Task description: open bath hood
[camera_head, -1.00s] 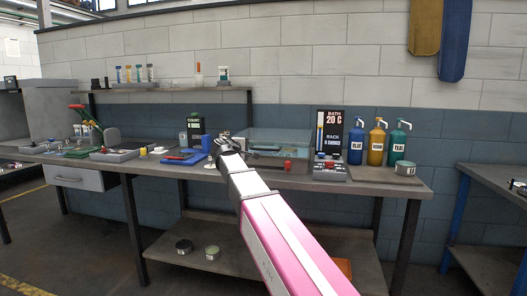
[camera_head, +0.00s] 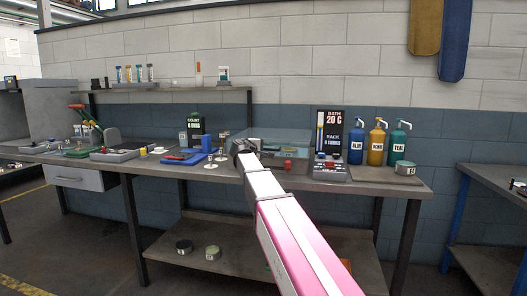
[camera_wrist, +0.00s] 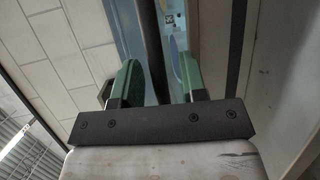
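The bath hood (camera_head: 293,138) is a clear, teal-tinted cover on the workbench, left of the bath display (camera_head: 329,131). It looks lowered, with my arm in front of part of it. My gripper (camera_head: 240,146) is at the hood's front left in the head view, where its fingers are hard to make out. In the wrist view, its two green fingers (camera_wrist: 157,82) stand apart. A dark bar (camera_wrist: 152,45), perhaps the hood's handle, runs between them. A gap shows beside the right finger; I cannot tell whether the left finger touches the bar.
A red knob (camera_head: 288,166) is at the bench front, right of my arm. Blue (camera_head: 356,146), yellow (camera_head: 376,146) and teal (camera_head: 397,146) pump bottles stand right of the display. A blue tray (camera_head: 184,158) and small white-based pieces lie left of my gripper.

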